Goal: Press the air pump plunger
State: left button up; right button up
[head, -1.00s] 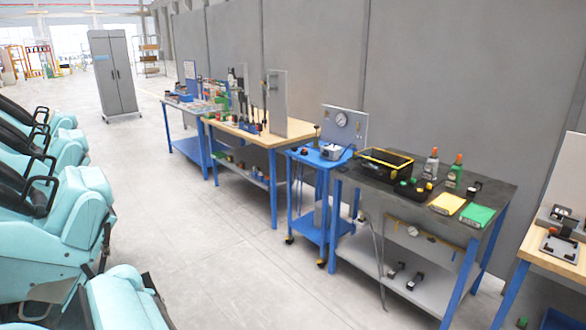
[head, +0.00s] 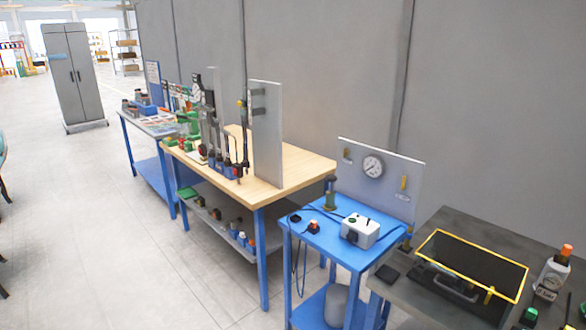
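A blue cart (head: 344,247) stands at the right of centre in the head view. A small upright cylinder with a dark top (head: 330,193) stands at its back left edge and looks like the air pump with its plunger; it is too small to tell how far the plunger is up. A white box (head: 360,231) with a dark knob sits on the cart top. A panel with a round gauge (head: 373,166) rises behind. Neither of my grippers is in view.
A wooden-topped bench (head: 296,168) with an upright board stands left of the cart. A dark table (head: 480,228) with a yellow-rimmed black case (head: 473,263) adjoins on the right. A grey cabinet (head: 75,75) stands far back. The floor (head: 90,220) at left is clear.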

aim_at(331, 178)
jog(key=i+j+z, duration=0.2)
jog(key=i+z, duration=0.2)
jog(key=i, duration=0.35)
jog(key=i+j+z, duration=0.45)
jog(key=i, duration=0.25)
jog(key=i+j+z, duration=0.4)
jog(key=i+j, duration=0.25)
